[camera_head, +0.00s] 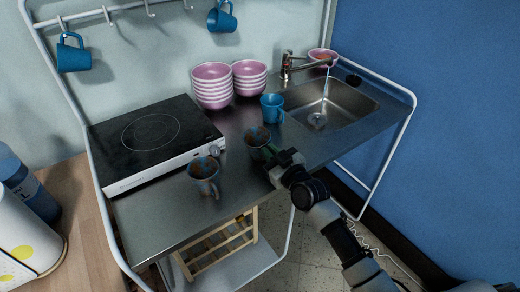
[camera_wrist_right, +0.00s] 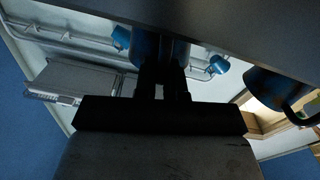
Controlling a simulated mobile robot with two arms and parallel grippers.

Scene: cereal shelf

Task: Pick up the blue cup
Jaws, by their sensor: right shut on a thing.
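Two more blue cups hang from the rail, one at left (camera_head: 74,54) and one at centre (camera_head: 222,18). In the right wrist view the fingers (camera_wrist_right: 165,82) are close together and dark, with blue behind them. My left gripper is not in view.
Another mottled cup (camera_head: 204,175) stands at the front left. Stacked pink bowls (camera_head: 212,85) are at the back. A black cooktop (camera_head: 150,133) fills the left, the sink (camera_head: 330,105) and tap (camera_head: 290,66) the right. Some bare counter (camera_head: 165,215) lies along the front.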

